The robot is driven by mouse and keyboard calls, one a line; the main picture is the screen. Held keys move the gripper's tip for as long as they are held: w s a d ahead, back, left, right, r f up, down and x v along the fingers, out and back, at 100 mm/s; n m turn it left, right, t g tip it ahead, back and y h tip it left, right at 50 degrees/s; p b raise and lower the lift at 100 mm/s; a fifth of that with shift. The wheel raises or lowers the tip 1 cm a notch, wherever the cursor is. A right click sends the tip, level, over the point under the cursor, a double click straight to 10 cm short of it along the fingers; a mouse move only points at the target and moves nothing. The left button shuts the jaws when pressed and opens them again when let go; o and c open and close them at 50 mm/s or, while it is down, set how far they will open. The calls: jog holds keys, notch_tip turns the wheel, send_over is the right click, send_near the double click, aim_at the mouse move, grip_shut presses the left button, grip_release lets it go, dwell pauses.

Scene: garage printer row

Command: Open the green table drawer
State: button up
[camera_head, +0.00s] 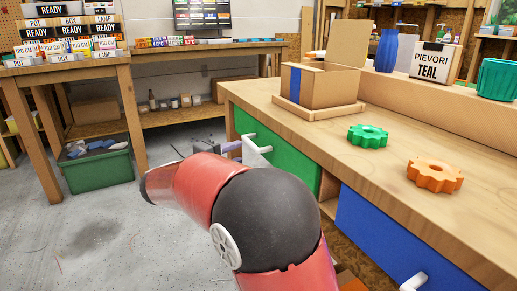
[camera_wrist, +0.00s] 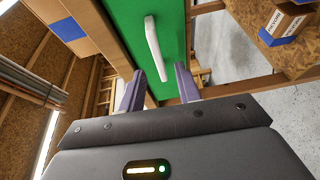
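The green drawer (camera_head: 280,150) is in the front of the wooden table (camera_head: 390,185), and its front looks about flush with it. Its white handle (camera_head: 256,150) sticks out at the left in the head view. In the wrist view the green front (camera_wrist: 172,15) fills the top middle, with the white bar handle (camera_wrist: 153,42) running down it. My gripper (camera_wrist: 159,72) is open, with one finger on each side of the handle's lower end. I cannot tell whether either finger touches it. In the head view my arm hides most of the gripper.
A blue drawer (camera_head: 385,235) with a white handle sits nearer in the same table. On top are a cardboard box (camera_head: 315,88), a green gear (camera_head: 368,136) and an orange gear (camera_head: 435,175). A green bin (camera_head: 98,170) stands left. The floor between is mostly clear.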

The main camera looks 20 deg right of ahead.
aim_at(249, 145)
jog(key=shift+w+d, duration=0.15)
jog(key=shift+w, duration=0.45)
jog(key=x, duration=0.6)
jog(key=shift+w+d+r, duration=0.15)
jog(key=shift+d, duration=0.15)
grip_shut()
